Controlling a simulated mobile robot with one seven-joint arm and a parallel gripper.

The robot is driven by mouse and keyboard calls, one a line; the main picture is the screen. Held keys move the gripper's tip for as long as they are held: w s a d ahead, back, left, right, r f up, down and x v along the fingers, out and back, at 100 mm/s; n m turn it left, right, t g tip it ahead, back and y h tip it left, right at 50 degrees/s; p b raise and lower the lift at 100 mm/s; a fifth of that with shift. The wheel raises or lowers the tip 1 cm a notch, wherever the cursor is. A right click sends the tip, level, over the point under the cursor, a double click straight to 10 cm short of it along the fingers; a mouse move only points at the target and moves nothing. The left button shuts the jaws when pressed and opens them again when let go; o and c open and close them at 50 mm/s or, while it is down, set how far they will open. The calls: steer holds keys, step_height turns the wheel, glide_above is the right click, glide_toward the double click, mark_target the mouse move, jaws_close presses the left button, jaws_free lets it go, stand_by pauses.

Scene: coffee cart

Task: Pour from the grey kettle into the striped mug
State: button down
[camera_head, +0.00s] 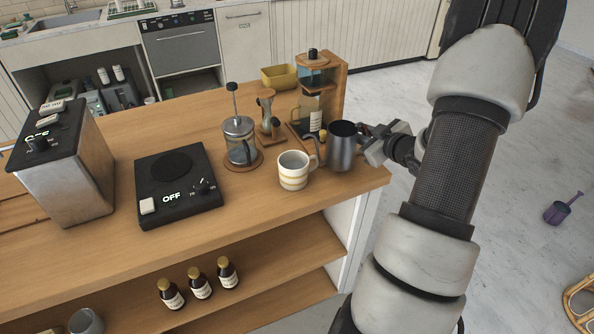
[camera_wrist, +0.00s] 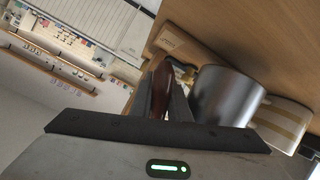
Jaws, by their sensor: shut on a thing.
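The grey kettle (camera_head: 342,150) stands upright near the right end of the wooden counter in the head view, with its thin curved spout toward the left. In the wrist view the kettle (camera_wrist: 227,95) is a grey metal cylinder beside my fingers. My gripper (camera_head: 370,144) is at the kettle's right side, shut on its brown handle; the handle (camera_wrist: 168,88) shows between the fingers in the wrist view. The striped mug (camera_head: 293,170), cream with tan bands, stands just left of the kettle, below its spout; it also shows in the wrist view (camera_wrist: 285,122). The mug's inside looks empty.
A French press (camera_head: 240,140) stands left of the mug, with a hourglass-shaped glass (camera_head: 267,112) and a wooden coffee stand (camera_head: 334,84) behind. A black hot plate (camera_head: 178,185) reading OFF is farther left. The counter's right edge (camera_head: 378,180) is close to the kettle.

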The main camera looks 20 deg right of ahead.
steer(key=shift+r, duration=0.15)
step_height(320, 180, up, 5)
steer(key=p, duration=0.3)
steer(key=shift+p, duration=0.4)
steer(key=shift+w+a, duration=0.1)
